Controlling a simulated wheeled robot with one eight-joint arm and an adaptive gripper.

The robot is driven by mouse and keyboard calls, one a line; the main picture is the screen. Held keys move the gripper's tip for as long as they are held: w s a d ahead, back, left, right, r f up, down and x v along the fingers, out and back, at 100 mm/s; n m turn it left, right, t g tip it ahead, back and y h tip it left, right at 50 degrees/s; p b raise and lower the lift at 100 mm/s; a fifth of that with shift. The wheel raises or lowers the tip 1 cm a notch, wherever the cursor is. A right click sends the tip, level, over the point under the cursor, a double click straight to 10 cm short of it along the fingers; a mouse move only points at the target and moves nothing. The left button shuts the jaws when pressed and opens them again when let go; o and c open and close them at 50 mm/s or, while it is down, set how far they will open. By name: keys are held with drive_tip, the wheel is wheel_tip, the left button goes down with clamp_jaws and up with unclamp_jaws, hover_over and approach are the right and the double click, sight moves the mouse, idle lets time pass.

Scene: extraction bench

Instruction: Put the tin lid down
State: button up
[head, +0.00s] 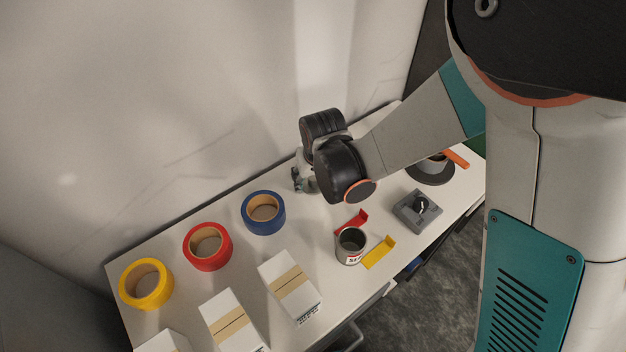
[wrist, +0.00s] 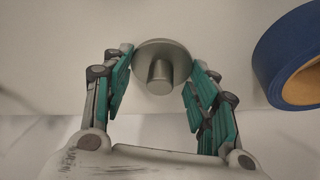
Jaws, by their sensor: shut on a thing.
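The tin lid (wrist: 146,52) is a round grey disc with a short round knob. In the wrist view it sits between the two fingertips of my gripper (wrist: 160,66), which is shut on it. In the head view my gripper (head: 303,182) is over the back part of the bench, right of the blue tape roll; the lid is hidden or too small to make out there. An open grey tin (head: 350,246) with a white label stands near the bench's front edge, between a red bracket (head: 352,222) and a yellow bracket (head: 379,252).
Blue (head: 263,226), red (head: 207,261) and yellow (head: 146,297) tape rolls lie along the back left. White boxes (head: 289,287) stand in front of them. A grey dial box (head: 418,211) and a dark round item with an orange handle (head: 455,158) are at right. A wall backs the bench.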

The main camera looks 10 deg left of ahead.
drive_tip(key=o, duration=0.4)
drive_tip(key=shift+f, duration=0.15)
drive_tip(key=shift+c, duration=0.2)
drive_tip(key=o, duration=0.4)
drive_tip(key=shift+o, duration=0.2)
drive_tip(key=shift+r, duration=0.2)
drive_tip(key=p+v, duration=0.7)
drive_tip(key=v, duration=0.5)
